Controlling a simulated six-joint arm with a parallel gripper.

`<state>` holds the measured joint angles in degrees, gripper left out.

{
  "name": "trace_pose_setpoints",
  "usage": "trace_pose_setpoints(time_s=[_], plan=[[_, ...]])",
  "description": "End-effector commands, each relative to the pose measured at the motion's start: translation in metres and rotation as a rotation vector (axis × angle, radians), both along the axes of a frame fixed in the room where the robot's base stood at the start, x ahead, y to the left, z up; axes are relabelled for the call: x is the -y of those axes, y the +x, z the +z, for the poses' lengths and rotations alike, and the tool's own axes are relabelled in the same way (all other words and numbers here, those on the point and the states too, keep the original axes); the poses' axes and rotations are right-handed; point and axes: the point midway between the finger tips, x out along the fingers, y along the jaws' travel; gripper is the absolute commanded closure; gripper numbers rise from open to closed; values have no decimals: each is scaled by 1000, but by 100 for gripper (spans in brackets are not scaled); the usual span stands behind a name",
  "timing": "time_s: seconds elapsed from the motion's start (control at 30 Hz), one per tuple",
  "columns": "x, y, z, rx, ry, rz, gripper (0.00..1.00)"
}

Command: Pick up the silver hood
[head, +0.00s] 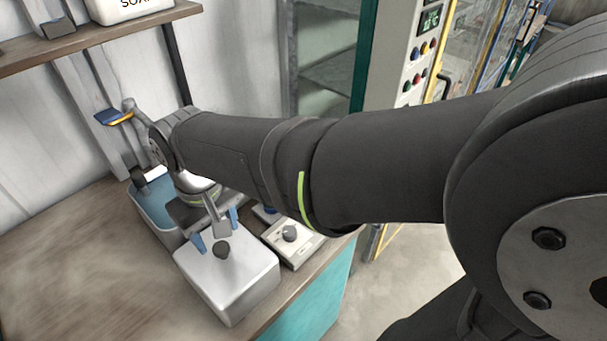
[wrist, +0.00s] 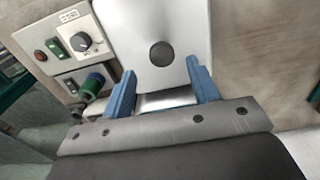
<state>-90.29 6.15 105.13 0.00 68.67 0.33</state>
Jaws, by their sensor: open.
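The silver hood (head: 240,275) is a pale box with rounded edges and a dark round knob (head: 221,249) on top. It stands at the front edge of the wooden bench. My gripper (head: 216,231) points down over the hood's far part, with its blue fingers apart and nothing held. In the wrist view, the hood (wrist: 150,20) fills the upper middle. Its knob (wrist: 162,53) shows between and just beyond the fingertips (wrist: 160,72). I cannot tell whether the fingers touch the hood.
A blue-lined tub (head: 148,203) stands behind the hood, partly hidden by my wrist. A small control box with a dial (head: 290,234) sits close on the right. A shelf (head: 95,38) holds a soap container (head: 130,6). The bench (head: 70,265) is clear on the left.

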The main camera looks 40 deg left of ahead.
Motion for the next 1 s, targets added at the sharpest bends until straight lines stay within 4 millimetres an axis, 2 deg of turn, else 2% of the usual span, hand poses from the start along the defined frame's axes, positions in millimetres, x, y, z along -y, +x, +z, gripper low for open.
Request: trace_pose_setpoints(time_s=[0.1,0.2,0.5,0.57,0.8,1.0], plan=[[3,-4,-20,0,-4,2,45],[3,-3,-32,0,-3,1,45],[2,-3,-38,0,-1,1,45],[2,-3,-38,0,-1,0,53],[2,-3,-38,0,-1,0,100],[2,-3,-38,0,0,0,100]])
